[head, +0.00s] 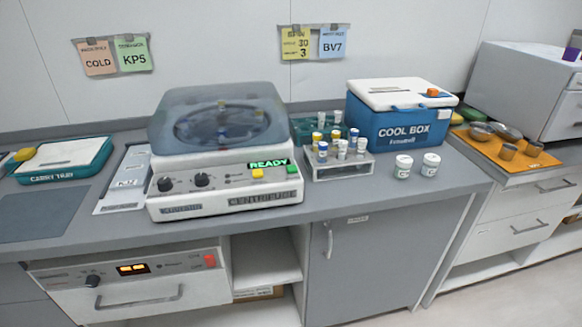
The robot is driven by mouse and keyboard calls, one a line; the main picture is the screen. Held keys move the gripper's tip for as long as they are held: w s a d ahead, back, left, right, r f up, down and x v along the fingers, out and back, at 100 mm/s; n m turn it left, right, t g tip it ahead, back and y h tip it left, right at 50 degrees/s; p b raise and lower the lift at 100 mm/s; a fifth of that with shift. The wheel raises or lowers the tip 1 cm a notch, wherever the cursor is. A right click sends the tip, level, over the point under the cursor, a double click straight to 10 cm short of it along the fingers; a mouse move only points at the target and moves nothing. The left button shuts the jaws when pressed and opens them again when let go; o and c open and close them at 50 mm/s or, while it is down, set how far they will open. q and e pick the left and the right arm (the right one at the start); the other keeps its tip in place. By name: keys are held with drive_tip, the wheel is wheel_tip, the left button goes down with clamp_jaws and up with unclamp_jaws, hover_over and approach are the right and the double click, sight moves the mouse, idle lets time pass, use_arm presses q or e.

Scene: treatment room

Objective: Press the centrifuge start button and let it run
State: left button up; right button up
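The centrifuge (225,197) stands on the grey counter, a white machine with a smoky see-through lid (222,97) that looks closed. Through the lid I see a round rotor with a few small blue and yellow-capped items in it. Its display (268,163) reads READY in green. Below the display is a yellow button (258,174), and a green button (292,169) sits at the right of the panel. I cannot read which one is marked start. Two black knobs (184,182) are on the left of the panel. Neither of my grippers is in view.
Right of the centrifuge stand a clear tube rack (341,168), two small white jars (403,167) and a blue cool box (398,129). Left are a sloped white panel (122,190) and a teal carry tray (65,160). The counter edge in front of the centrifuge is clear.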

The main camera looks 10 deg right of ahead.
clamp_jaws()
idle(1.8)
